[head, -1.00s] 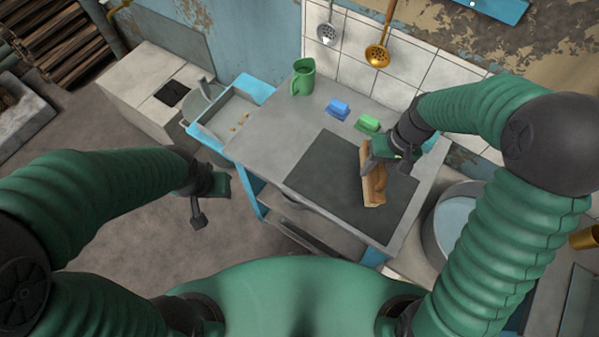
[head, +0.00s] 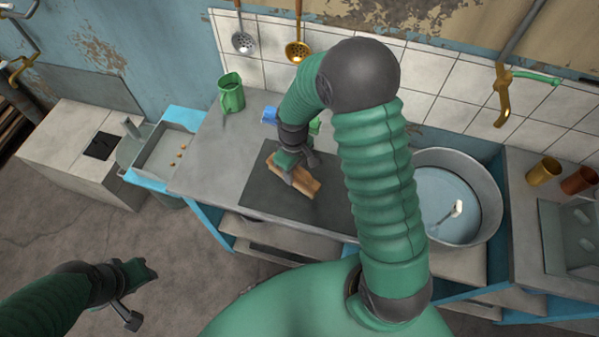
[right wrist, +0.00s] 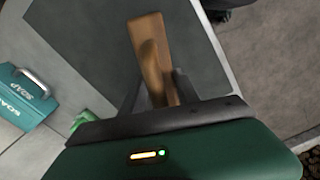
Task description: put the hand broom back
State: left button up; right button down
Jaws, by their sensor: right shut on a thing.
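A wooden hand broom (head: 305,184) is in the jaws of my right gripper (head: 291,171), over the dark mat (head: 262,192) on the counter. In the right wrist view the brown broom (right wrist: 152,52) lies between the two dark fingers, which are shut on it. Its far end points away from the gripper. I cannot tell whether the broom touches the mat. My left gripper (head: 135,297) hangs low at the left over the floor, apart from the counter. Its jaw state is unclear.
A teal box marked SOAP (right wrist: 27,95) shows in the wrist view. A metal basin (head: 480,205) holds a ladle at the right. A shallow tray (head: 150,165) is at the left.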

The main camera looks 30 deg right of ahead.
aim_at(300, 175)
jog(key=shift+d, duration=0.85)
jog(key=shift+d+f, duration=0.2)
jog(key=shift+f, duration=0.15)
jog(key=shift+a+f, duration=0.15)
jog(key=shift+f, duration=0.65)
jog(key=shift+a+f, duration=0.1)
jog(key=shift+f, duration=0.7)
jog(key=c, duration=0.9)
grip_release()
jog(key=shift+d, duration=0.1)
notch_tip(300, 175, up, 12)
jog(key=shift+f, duration=0.1)
jog(key=s+a+r+m+t, duration=0.2)
jog(key=s+a+m, duration=0.1)
jog(key=s+a, duration=0.4)
jog(key=shift+s+a+m+t, duration=0.3)
jog(key=shift+s+t, duration=0.1)
jog(key=shift+s, duration=0.55)
